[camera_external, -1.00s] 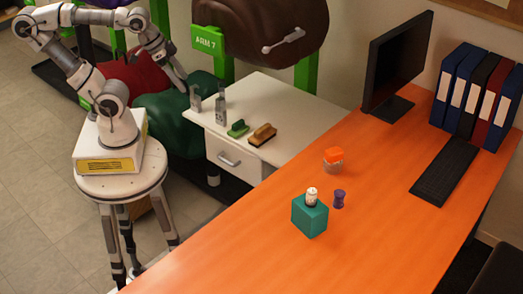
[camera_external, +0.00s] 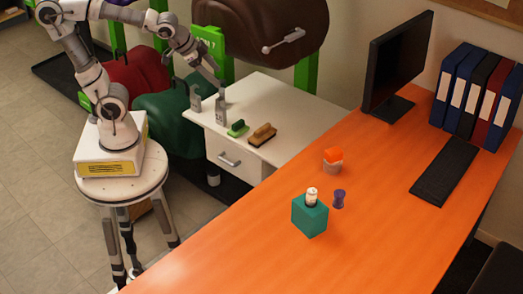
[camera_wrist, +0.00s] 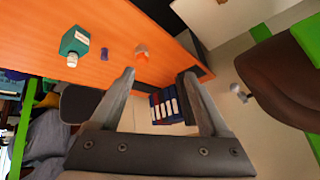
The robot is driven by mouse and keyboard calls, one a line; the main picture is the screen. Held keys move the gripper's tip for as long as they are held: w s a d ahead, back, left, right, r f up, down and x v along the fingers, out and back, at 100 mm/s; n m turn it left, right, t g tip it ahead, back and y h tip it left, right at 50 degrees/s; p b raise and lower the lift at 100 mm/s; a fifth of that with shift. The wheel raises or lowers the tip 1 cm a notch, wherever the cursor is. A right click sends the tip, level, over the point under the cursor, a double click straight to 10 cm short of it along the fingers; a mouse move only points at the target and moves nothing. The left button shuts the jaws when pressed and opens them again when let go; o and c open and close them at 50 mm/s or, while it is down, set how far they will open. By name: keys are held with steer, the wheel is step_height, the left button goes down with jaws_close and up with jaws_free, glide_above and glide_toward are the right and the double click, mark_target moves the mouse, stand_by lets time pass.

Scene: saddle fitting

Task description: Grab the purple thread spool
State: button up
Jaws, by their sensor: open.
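The purple thread spool (camera_external: 339,199) stands on the orange desk, just right of a teal box (camera_external: 310,216) with a small white bottle (camera_external: 312,195) on top. In the wrist view the spool (camera_wrist: 105,54) is small and far off, left of my fingers, between the teal box (camera_wrist: 75,42) and an orange-and-grey item (camera_wrist: 141,52). My gripper (camera_wrist: 157,75) is open and empty, its two fingers well apart. In the external view my arm reaches over the white cabinet, far from the spool.
A monitor (camera_external: 396,62), keyboard (camera_external: 444,178) and several binders (camera_external: 480,95) occupy the desk's far side. The desk's near part is bare.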

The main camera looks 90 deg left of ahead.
steer(key=w+a+f+m+t+b, duration=0.1)
steer(key=w+f, duration=0.2)
steer(key=w, duration=0.4)
steer(key=w+a+f+m+t+b, duration=0.1)
steer(key=w+f+m, duration=0.1)
steer(key=w, duration=0.4)
steer(key=m+t+h+b, duration=0.1)
steer(key=m+h+b, duration=0.35)
steer(key=h, duration=0.75)
glide_toward(338, 194)
steer(key=shift+y, duration=0.3)
steer(key=w+d+f, duration=0.2)
steer(key=w+f, duration=0.1)
steer(key=shift+w+d, duration=0.15)
steer(key=shift+d, duration=0.1)
steer(key=shift+b+x, duration=0.6)
steer(key=shift+x, duration=2.1)
steer(key=shift+r, duration=0.25)
jaws_close()
